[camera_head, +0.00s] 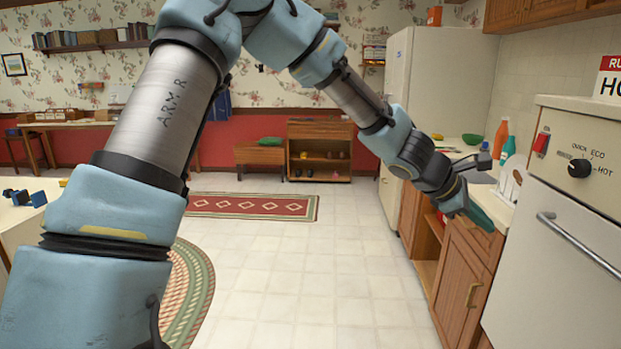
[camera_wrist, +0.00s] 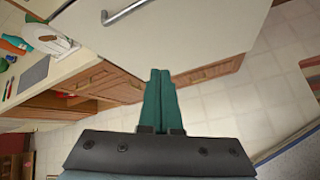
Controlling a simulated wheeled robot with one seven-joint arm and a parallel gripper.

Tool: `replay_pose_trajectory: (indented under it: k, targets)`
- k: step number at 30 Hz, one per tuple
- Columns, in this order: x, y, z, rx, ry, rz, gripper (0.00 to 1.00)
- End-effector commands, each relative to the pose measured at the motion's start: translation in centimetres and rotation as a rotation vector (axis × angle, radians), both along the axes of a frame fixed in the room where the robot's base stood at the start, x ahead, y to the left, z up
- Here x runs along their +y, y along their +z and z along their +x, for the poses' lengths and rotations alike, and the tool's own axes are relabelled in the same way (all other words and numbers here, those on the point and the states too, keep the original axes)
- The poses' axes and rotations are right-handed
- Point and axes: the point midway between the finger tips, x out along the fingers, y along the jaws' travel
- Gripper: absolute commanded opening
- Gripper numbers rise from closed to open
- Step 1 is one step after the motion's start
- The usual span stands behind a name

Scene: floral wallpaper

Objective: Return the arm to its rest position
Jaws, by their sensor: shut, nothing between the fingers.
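My gripper (camera_head: 478,214) has teal fingers and is at the end of my outstretched arm, on the right side of the head view. It appears in front of the wooden cabinet below the counter; the gap between them cannot be told. In the wrist view the gripper (camera_wrist: 160,78) has its two fingers side by side, shut, with nothing between them. My arm rises from the lower left, bends at the top of the head view and slopes down to the right.
A white appliance (camera_head: 560,215) with a bar handle stands close on the right. Wooden cabinets (camera_head: 465,275) and a counter with bottles (camera_head: 501,138) lie beside the gripper. A white fridge (camera_head: 440,75) stands behind. The tiled floor (camera_head: 320,270) in the middle is clear.

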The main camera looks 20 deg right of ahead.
Motion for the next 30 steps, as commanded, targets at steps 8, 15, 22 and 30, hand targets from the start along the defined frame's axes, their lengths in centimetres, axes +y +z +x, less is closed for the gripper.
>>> replay_pose_trajectory:
  k: [8, 15, 22, 30]
  targets:
    - [17.4, -4.5, 10.6, -0.464, -0.218, 0.243, 0.0]
    - [34.4, -5.7, 14.3, -0.659, -0.423, 0.499, 0.0]
    - [49.2, -5.6, 12.7, -0.697, -0.614, 0.703, 0.0]
    - [56.2, -5.4, 9.9, -0.678, -0.724, 0.786, 0.0]
